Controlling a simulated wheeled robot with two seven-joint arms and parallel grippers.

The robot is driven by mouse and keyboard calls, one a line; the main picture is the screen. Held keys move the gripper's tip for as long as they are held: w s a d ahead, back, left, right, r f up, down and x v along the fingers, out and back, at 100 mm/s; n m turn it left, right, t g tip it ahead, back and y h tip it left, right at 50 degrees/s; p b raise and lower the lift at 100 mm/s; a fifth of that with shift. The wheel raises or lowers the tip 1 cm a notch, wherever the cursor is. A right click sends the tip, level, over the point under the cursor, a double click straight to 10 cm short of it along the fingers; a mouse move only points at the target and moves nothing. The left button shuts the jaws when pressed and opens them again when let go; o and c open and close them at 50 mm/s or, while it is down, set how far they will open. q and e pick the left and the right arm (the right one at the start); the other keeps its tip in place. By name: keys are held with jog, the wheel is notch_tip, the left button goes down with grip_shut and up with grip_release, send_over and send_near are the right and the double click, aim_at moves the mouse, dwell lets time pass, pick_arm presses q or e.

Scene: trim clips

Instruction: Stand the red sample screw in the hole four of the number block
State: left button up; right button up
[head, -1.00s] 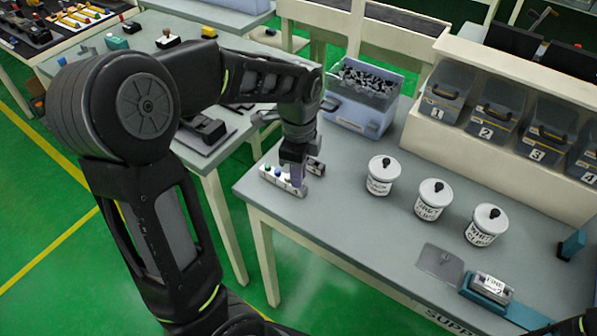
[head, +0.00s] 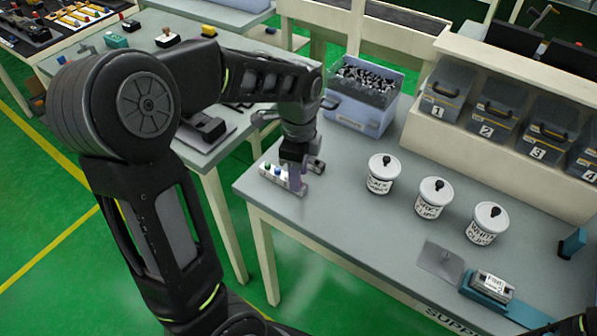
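The number block (head: 272,177) is a small pale bar near the left front corner of the grey table. Small green and blue tops show on its left part. My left gripper (head: 295,182) points down at the block's right part, with its fingers right at or just above it. The fingers and the small size hide whether they are open or shut. I cannot make out the red sample screw; it may be hidden at the fingers.
A small dark and grey piece (head: 316,166) lies right beside the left gripper. Three white lidded tubs (head: 384,176) stand to the right, and a teal fixture (head: 488,292) at the front right.

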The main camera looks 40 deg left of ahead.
pick_arm(q)
notch_tip(320, 180, up, 8)
dwell(0.7)
jog(key=shift+f, duration=0.1)
dwell(0.7)
